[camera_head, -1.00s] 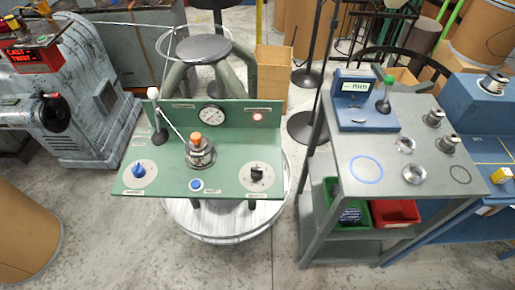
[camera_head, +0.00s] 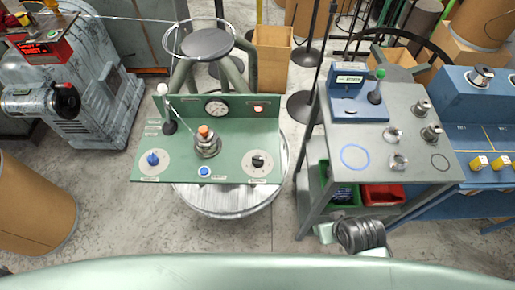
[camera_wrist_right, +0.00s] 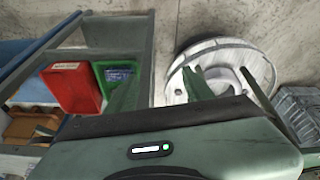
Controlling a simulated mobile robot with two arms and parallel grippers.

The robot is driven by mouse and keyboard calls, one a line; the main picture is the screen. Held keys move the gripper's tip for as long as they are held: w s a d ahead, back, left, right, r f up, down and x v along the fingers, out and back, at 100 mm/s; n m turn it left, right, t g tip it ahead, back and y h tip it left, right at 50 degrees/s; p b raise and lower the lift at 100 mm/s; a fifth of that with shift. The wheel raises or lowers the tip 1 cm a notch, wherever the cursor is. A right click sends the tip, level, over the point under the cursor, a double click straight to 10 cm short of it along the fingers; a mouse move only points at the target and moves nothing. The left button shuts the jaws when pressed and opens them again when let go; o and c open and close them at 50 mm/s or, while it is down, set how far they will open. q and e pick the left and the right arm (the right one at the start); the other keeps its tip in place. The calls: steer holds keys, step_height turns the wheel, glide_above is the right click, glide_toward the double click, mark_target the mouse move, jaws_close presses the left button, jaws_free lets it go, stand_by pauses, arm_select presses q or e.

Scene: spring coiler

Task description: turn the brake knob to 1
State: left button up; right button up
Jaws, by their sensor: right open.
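The green control panel (camera_head: 222,139) stands left of centre in the head view. On its face are a blue knob (camera_head: 153,159) at left and a black knob (camera_head: 258,161) at right, each on a pale round dial. The labels and numbers are too small to read, so I cannot tell which is the brake knob or its setting. My right gripper (camera_wrist_right: 162,86) is open and empty in the wrist view, its pale green fingers apart. My right wrist shows low right of the panel in the head view, well away from both knobs. My left gripper is not in view.
An orange-topped post (camera_head: 205,142), a white-balled lever (camera_head: 164,108) and a blue button (camera_head: 204,171) are on the panel. A grey cart (camera_head: 398,172) stands to the right, with a red bin (camera_wrist_right: 72,88) and a green bin below. Bare floor lies in front of the panel.

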steer(key=w+a+r+n+t+p, duration=0.1)
steer(key=w+a+r+t, duration=0.25)
steer(key=w+r, duration=0.5)
steer(key=w+a+r+n+t+y, duration=0.1)
steer(key=w+a+r+t, duration=0.35)
steer(key=r, duration=0.65)
steer(key=w+a+r+n+t+p, duration=0.15)
steer(key=w+r+t, duration=0.25)
steer(key=w+r, duration=0.55)
steer(key=s+a+r+n+t+y, duration=0.2)
steer(key=a+r+n+y, duration=1.05)
steer(key=a+r, duration=0.45)
steer(key=s+a+f+n+g+y, duration=0.2)
steer(key=s+a+n+g+y, duration=0.6)
steer(key=a+n+g, duration=0.4)
steer(key=s+a+f+n+g+h, duration=0.2)
steer(key=s+a+f+n+g, duration=0.15)
steer(key=n+g, duration=0.25)
steer(key=n+h, duration=0.7)
steer(key=h, duration=1.3)
glide_above(258, 157)
step_height(258, 157, down, 25)
steer(key=shift+r, duration=0.1)
step_height(258, 157, down, 7)
steer(key=shift+r+p, duration=0.15)
steer(key=shift+p, duration=0.75)
steer(key=shift+f, duration=0.4)
